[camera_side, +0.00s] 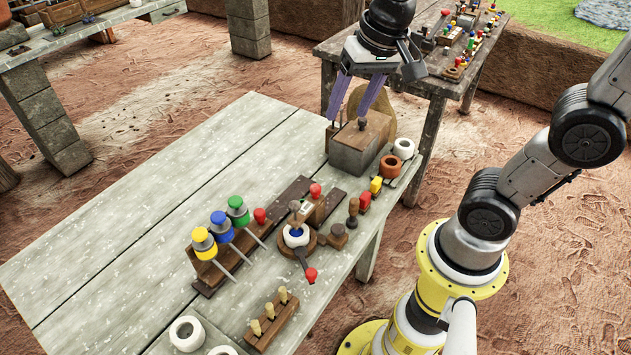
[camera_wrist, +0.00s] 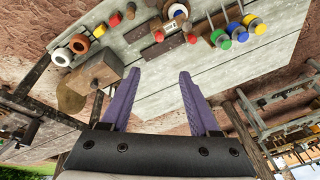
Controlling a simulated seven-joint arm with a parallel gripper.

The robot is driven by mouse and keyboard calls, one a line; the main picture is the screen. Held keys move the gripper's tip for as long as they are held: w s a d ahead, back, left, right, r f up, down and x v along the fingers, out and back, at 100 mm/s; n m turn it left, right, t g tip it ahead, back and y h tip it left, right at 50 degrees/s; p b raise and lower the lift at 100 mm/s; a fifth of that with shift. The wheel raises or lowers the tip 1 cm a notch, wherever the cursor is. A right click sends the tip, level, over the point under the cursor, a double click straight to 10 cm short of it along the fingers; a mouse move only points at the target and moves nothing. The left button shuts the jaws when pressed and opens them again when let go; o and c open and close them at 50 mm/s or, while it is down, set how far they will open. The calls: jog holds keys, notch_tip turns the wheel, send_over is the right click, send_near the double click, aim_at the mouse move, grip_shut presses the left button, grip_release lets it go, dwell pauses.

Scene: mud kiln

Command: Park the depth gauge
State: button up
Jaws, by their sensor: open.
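No object is clearly identifiable as the depth gauge. A dark upright tool with a rounded knob (camera_side: 294,206) stands at a white ring with a blue centre (camera_side: 296,236), held in a wooden fixture with a red-tipped lever (camera_side: 310,274). The white ring also shows in the wrist view (camera_wrist: 177,10). Behind it is a wooden block with a pale label (camera_side: 305,209) and a red knob. My gripper (camera_side: 347,115) has purple fingers, spread and empty, above the far end of the table near a wooden-topped box (camera_side: 355,148). In the wrist view my gripper (camera_wrist: 159,75) holds nothing.
Yellow (camera_side: 203,242), blue (camera_side: 220,225) and green (camera_side: 237,210) capped tools lean in a wooden rack. A peg block (camera_side: 270,320) and white rings (camera_side: 187,333) are nearer. An orange ring (camera_side: 390,166) stands by the box. The table's left side (camera_side: 130,240) is clear.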

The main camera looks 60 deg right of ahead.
jog(key=m+g, duration=0.1)
jog(key=g, duration=0.1)
send_over(315, 187)
jog(key=s, duration=0.1)
notch_tip(315, 187, down, 5)
jog(key=shift+g, duration=0.7)
jog(key=f, duration=1.1)
jog(key=w+f, duration=0.1)
jog(key=f, duration=0.5)
jog(key=shift+f, duration=0.15)
grip_shut()
